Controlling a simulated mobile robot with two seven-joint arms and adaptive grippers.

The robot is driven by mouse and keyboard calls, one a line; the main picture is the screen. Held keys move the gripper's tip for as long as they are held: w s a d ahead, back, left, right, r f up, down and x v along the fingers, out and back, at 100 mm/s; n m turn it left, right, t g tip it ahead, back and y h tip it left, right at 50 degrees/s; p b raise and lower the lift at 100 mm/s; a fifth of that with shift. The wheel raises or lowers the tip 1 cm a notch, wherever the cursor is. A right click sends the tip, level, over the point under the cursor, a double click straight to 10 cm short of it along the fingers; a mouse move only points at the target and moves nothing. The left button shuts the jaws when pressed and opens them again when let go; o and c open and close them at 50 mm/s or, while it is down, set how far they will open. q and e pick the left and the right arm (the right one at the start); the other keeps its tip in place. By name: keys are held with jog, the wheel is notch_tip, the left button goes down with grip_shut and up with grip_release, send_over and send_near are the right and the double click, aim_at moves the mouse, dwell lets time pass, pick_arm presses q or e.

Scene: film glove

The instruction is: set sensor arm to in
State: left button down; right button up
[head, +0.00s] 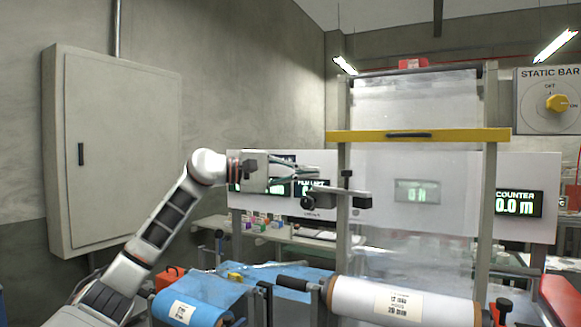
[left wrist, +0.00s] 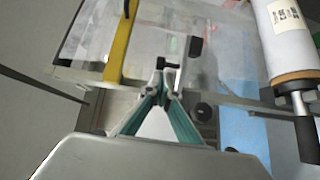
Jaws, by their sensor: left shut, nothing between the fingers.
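The sensor arm appears to be the dark horizontal bar (head: 335,195) on the left upright of the clear-film frame, with a rounded dark piece at its left end. My left gripper (head: 318,172) comes in from the left, shut and empty, just above and left of that bar. In the left wrist view, the shut fingertips (left wrist: 168,88) point at a small black handle-like piece (left wrist: 168,63), with a dark block (left wrist: 195,47) beyond it. I cannot tell whether the fingertips touch the handle-like piece. My right gripper is not in view.
A yellow crossbar (head: 420,135) spans the frame above. A white film roll (head: 350,300) and a blue roll (head: 205,298) lie below. A display panel (head: 526,175) with counters stands behind, and a STATIC BAR dial (head: 556,102) is at the right. A grey cabinet (head: 120,150) is on the left wall.

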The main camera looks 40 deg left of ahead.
aim_at(342, 173)
pick_arm(q)
jog(key=p+x, duration=0.1)
jog(key=x, duration=0.3)
jog(key=shift+w+d, duration=0.2)
jog(key=shift+w+d+f, duration=0.1)
jog(key=shift+w+d, duration=0.25)
jog(key=shift+w, duration=0.25)
